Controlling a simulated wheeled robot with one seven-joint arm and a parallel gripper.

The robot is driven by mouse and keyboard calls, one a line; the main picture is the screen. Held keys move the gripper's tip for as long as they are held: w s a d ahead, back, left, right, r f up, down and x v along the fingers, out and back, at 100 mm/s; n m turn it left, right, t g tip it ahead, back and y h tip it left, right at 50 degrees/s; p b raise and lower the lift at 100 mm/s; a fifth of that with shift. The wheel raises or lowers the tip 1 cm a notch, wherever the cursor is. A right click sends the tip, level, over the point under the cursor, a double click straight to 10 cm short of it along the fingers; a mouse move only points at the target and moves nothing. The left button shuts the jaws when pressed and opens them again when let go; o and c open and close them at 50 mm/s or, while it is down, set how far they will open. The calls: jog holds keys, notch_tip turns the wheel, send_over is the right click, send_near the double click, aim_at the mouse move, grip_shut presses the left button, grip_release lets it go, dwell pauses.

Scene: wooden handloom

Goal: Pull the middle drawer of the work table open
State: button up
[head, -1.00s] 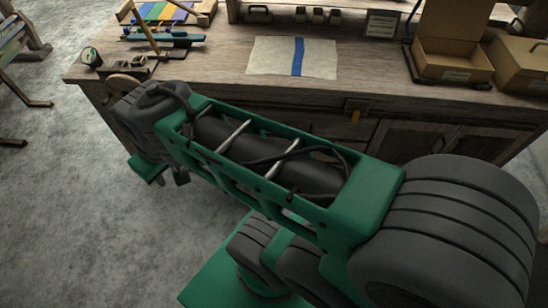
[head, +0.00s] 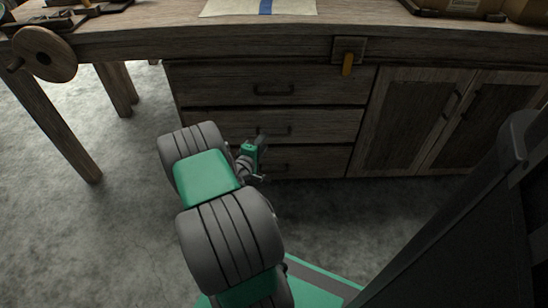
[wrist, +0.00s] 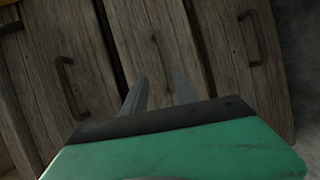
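The middle drawer (head: 320,125) of the wooden work table is in the centre of the head view, shut, between the top drawer (head: 330,86) and the bottom drawer (head: 325,157). Its dark handle (head: 283,130) is partly covered by my gripper (head: 262,160). In the wrist view the drawers appear as upright strips, with the middle drawer (wrist: 158,20) ahead of my gripper (wrist: 158,82). The two fingers are apart, with nothing seen between them. The handle ahead of them is dim; I cannot tell whether they touch it.
A cupboard with two doors (head: 405,120) is right of the drawers. A wooden wheel (head: 44,54) is at the table's left end. A cloth with a blue stripe (head: 240,7) lies on top. The grey floor (head: 120,225) is clear at left.

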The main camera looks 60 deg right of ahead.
aim_at(274, 136)
jog(key=shift+n+h, duration=0.3)
jog(key=shift+n, duration=0.1)
jog(key=d+f+b, duration=0.1)
jog(key=d, duration=0.1)
jog(key=d+f, duration=0.1)
jog(key=d, duration=0.2)
jog(key=d+f+b, duration=0.1)
jog(key=d, duration=0.2)
jog(key=shift+s+f+b, duration=0.1)
jog(key=shift+s+b, duration=0.2)
jog(key=shift+b, duration=0.05)
jog(key=shift+c, duration=0.3)
grip_shut()
